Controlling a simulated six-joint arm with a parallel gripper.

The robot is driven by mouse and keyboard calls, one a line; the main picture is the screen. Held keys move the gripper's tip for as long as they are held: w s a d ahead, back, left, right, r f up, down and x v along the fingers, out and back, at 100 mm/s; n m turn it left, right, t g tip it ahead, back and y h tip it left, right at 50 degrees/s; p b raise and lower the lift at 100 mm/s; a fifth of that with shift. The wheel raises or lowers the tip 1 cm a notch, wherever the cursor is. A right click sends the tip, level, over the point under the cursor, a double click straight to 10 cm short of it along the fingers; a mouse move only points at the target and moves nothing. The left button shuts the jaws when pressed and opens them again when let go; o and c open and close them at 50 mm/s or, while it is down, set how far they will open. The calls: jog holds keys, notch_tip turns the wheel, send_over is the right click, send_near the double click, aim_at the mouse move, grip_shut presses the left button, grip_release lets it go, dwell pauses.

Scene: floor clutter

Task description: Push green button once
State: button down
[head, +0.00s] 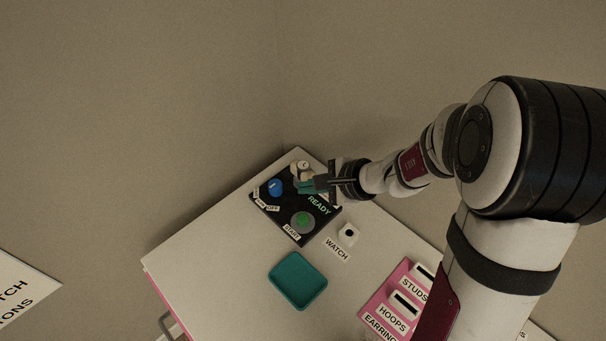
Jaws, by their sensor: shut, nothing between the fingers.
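The green button (303,222) is a round cap in a grey ring on a black control panel (275,214). A label reading "START" lies beside it. My gripper (316,183) is shut and empty over the back right part of the panel. It is up and to the right of the green button in the picture, apart from it. The button is in full view. My gripper hides part of the panel's back corner, and its height above the panel is hard to tell. The panel also shows lit green "READY" text.
A blue knob (275,187) sits on the panel's left side. A cream round object (301,168) stands behind my gripper. A white watch stand (348,234), a teal tray (298,281) and a pink earring board (374,295) lie on the white tabletop (200,265). Walls rise behind.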

send_near(301, 215)
jog(key=shift+w+a+f, duration=0.45)
jog(key=shift+w+a, duration=0.05)
jog(key=shift+a, duration=0.2)
jog(key=shift+w+a+f, duration=0.45)
jog(key=shift+a, duration=0.3)
jog(key=shift+w+a+f, duration=0.4)
jog(key=shift+w+a, duration=0.1)
jog(key=shift+a, duration=0.2)
jog(key=shift+f, duration=0.15)
dwell(0.5)
jog(key=shift+f, duration=0.25)
jog(key=shift+f, duration=0.75)
dwell(0.7)
dwell(0.4)
jog(key=shift+r, duration=1.2)
